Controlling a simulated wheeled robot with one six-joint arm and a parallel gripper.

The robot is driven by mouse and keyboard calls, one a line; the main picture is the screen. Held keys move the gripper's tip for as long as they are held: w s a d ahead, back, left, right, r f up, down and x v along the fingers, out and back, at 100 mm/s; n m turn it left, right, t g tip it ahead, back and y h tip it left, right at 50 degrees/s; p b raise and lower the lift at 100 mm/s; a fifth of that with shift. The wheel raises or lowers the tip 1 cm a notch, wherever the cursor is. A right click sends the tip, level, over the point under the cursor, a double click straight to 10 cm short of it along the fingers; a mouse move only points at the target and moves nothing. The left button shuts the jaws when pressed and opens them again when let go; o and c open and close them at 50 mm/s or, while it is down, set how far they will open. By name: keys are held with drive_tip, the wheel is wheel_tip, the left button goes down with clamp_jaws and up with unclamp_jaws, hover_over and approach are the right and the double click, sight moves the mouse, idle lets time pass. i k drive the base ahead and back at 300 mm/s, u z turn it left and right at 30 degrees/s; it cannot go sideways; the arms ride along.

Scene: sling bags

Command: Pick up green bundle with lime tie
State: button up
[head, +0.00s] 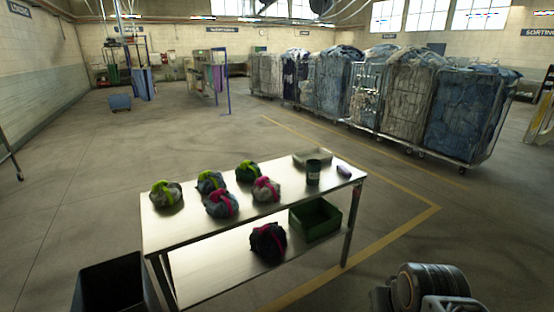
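The green bundle with lime tie (248,171) is a dark green cloth bundle on the far side of the steel table (188,223), towards its middle. A blue-grey bundle with a lime tie (211,182) sits to its left, and a grey bundle with a lime tie (166,194) sits farther left. A grey bundle with a pink tie (266,190) is just in front and to the right of it. A blue bundle with a pink tie (221,205) lies nearer the front edge. Part of my arm shows at the bottom right, well away from the bundles; my gripper's fingers are not visible.
A dark cup (313,172) and a shallow tray (312,156) stand on the table's right. The lower shelf holds a dark bundle with a pink tie (268,243) and a green crate (316,221). A black bin (112,284) stands front left. Floor right of the table is clear.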

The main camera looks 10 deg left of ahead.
sight(248, 171)
drive_tip(key=u, duration=0.2)
drive_tip(key=i, duration=1.6)
drive_tip(key=u, duration=1.4)
drive_tip(key=i, duration=0.95)
drive_tip(key=u, duration=0.65)
